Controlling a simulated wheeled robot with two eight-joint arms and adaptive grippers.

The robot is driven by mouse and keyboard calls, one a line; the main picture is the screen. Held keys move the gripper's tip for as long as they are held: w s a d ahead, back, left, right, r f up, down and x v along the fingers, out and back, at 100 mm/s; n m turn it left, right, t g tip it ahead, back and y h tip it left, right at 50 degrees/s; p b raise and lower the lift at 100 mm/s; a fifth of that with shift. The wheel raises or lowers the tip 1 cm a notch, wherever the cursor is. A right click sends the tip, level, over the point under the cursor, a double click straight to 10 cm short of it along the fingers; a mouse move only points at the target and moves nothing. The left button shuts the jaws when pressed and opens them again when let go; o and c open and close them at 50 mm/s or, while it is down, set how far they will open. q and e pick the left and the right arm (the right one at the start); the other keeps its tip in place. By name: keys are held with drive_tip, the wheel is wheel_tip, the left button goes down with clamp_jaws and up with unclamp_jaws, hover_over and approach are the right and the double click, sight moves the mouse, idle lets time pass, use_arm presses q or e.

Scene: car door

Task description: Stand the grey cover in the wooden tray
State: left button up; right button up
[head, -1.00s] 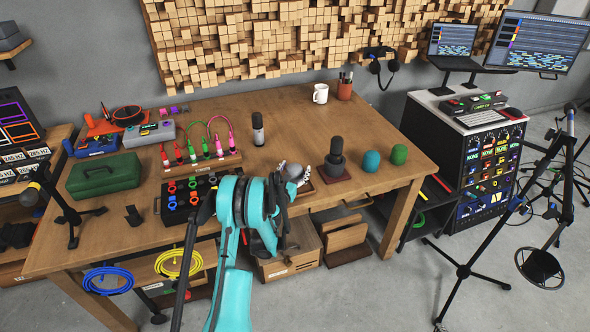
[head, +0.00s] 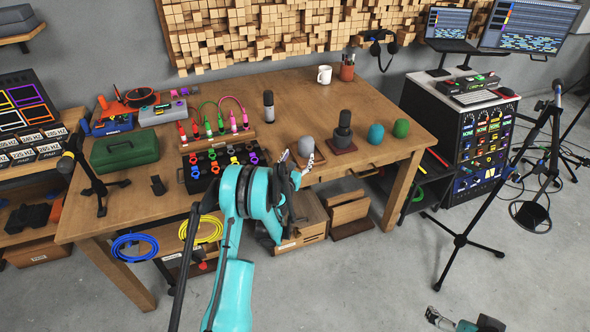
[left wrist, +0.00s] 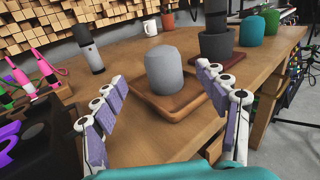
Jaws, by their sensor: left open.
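The grey cover (head: 306,146) is a rounded foam cap. In the left wrist view the grey cover (left wrist: 164,72) stands upright, dome up, in the shallow wooden tray (left wrist: 196,103) near the bench's front edge. My left gripper (head: 302,162) is open at the front of the tray. In the left wrist view its fingers (left wrist: 163,100) spread to both sides and nearer than the cover, with clear gaps to it. My arm hides most of the tray in the head view. Part of my right gripper (head: 440,316) shows low at the right; its jaws are unclear.
A dark microphone on a wooden base (head: 343,132) stands just right of the tray, with a teal cover (head: 376,133) and a green cover (head: 401,128) beyond. A black cable box (head: 222,165) lies left.

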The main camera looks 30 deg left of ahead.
use_arm(q)
drive_tip(key=s+d+r+n+g+y, duration=0.1)
drive_tip(key=s+d+r+n+y, duration=0.15)
drive_tip(key=r+n, duration=0.9)
drive_tip(key=s+d+r+n+g, duration=0.3)
drive_tip(key=s+r+n, duration=0.4)
drive_tip(key=s, duration=0.2)
drive_tip(key=s+d+f+n+g+h, duration=0.2)
drive_tip(key=s+d+n, duration=0.3)
drive_tip(key=s, duration=0.5)
drive_tip(key=s+d+f+n+g+h, duration=0.2)
drive_tip(key=s+d+n, duration=0.3)
drive_tip(key=s, duration=0.5)
drive_tip(key=s+d+f+n+g+h, duration=0.2)
drive_tip(key=s+d+f+n, duration=0.2)
drive_tip(key=s+d, duration=0.4)
drive_tip(key=shift+s+f+n+g, duration=0.25)
drive_tip(key=shift+s+n, duration=0.3)
drive_tip(key=shift+s, duration=0.35)
